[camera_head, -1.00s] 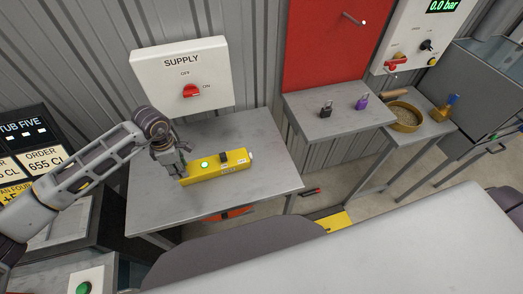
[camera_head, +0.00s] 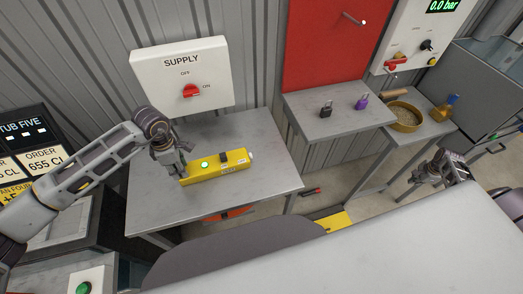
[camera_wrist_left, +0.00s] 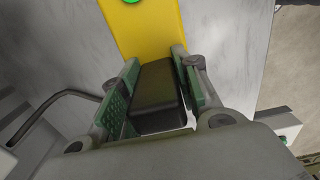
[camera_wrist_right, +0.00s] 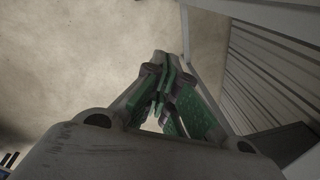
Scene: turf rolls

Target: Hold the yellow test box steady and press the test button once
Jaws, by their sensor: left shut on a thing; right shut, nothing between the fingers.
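The yellow test box (camera_head: 232,166) lies on the grey table at left. A lit green round spot (camera_head: 204,165) and a dark patch (camera_head: 224,157) are on its top, and a small pale piece (camera_head: 250,155) is at its right end. I cannot tell which is the test button. My left gripper (camera_head: 181,177) is at the box's left end. In the left wrist view its fingers (camera_wrist_left: 160,95) are shut on a black block, seemingly the box's grip, beside the yellow body (camera_wrist_left: 147,35). My right gripper (camera_head: 417,180) is shut and empty, far right of the box.
A supply panel (camera_head: 181,75) with a red knob hangs behind the table (camera_head: 265,135). A shelf (camera_head: 335,123) with two padlocks and a side table with a round tan tray (camera_head: 402,118) stand right. A large pale surface (camera_head: 370,245) fills the front.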

